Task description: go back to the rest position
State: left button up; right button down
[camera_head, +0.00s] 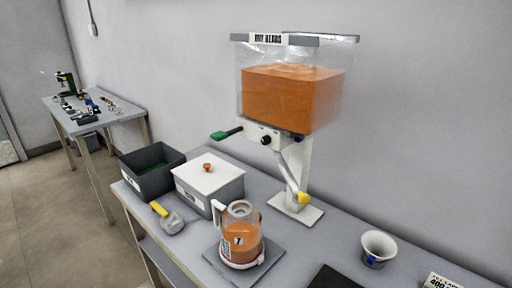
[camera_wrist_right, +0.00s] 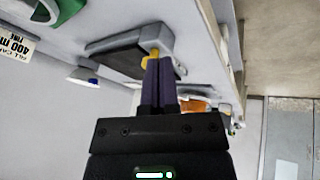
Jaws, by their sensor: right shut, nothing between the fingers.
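My right gripper (camera_wrist_right: 159,62) shows in the right wrist view with its two dark fingers together and nothing visible between them. It appears over the bench area, and a small yellow part shows just beyond the fingertips. Neither gripper shows in the head view. A clear jug (camera_head: 240,238) with orange contents stands upright on a dark square plate (camera_head: 271,254) on the bench.
A dark open bin (camera_head: 150,180), a white lidded box (camera_head: 212,187) and a yellow-handled scoop (camera_head: 169,219) stand at left on the bench. A white cup (camera_head: 378,249) and a card (camera_head: 441,282) are at right. A second table (camera_head: 88,124) stands far left.

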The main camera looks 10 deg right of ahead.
jog(key=s+a+f+m+g+y, duration=0.2)
jog(key=s+a+g, duration=0.1)
jog(key=s+a, duration=0.15)
notch_tip(320, 180, down, 16)
jog(key=s, duration=0.3)
jog(key=s+d+f+n+g+h, duration=0.1)
jog(key=s+d+f, duration=0.3)
jog(key=s+f, duration=0.6)
jog(key=s+g, duration=0.1)
jog(key=s, duration=0.2)
jog(key=shift+s+f, duration=0.25)
jog(key=shift+f, duration=0.15)
dwell(0.9)
